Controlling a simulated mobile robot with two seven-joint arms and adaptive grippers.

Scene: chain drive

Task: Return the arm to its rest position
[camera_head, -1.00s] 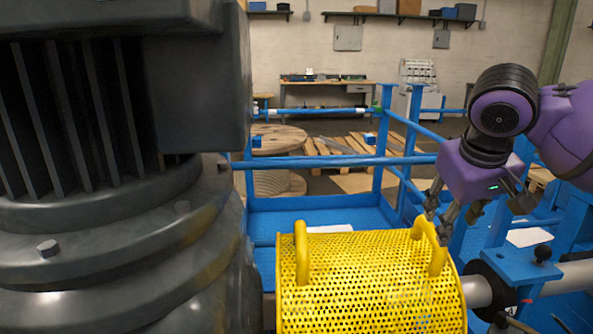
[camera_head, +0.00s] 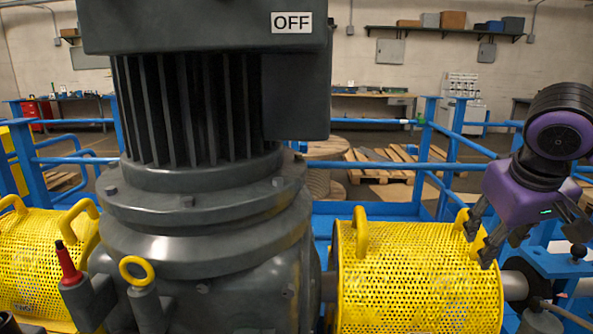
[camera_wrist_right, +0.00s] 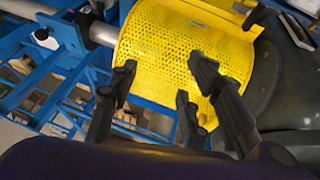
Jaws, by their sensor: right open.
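My right arm, purple and black, comes in from the right in the head view. My right gripper (camera_head: 490,238) is open, with its dark fingers over or beside the right end of a yellow perforated cover (camera_head: 415,285), close to that end's yellow handle. In the right wrist view the open fingers (camera_wrist_right: 155,78) spread in front of the yellow cover (camera_wrist_right: 175,50), with nothing between them. I cannot tell whether a finger touches the cover. My left gripper is not in view.
A large grey motor (camera_head: 205,220) with an OFF sign stands in the middle. A second yellow cover (camera_head: 40,265) is at the left. Blue rails (camera_head: 400,163) run behind.

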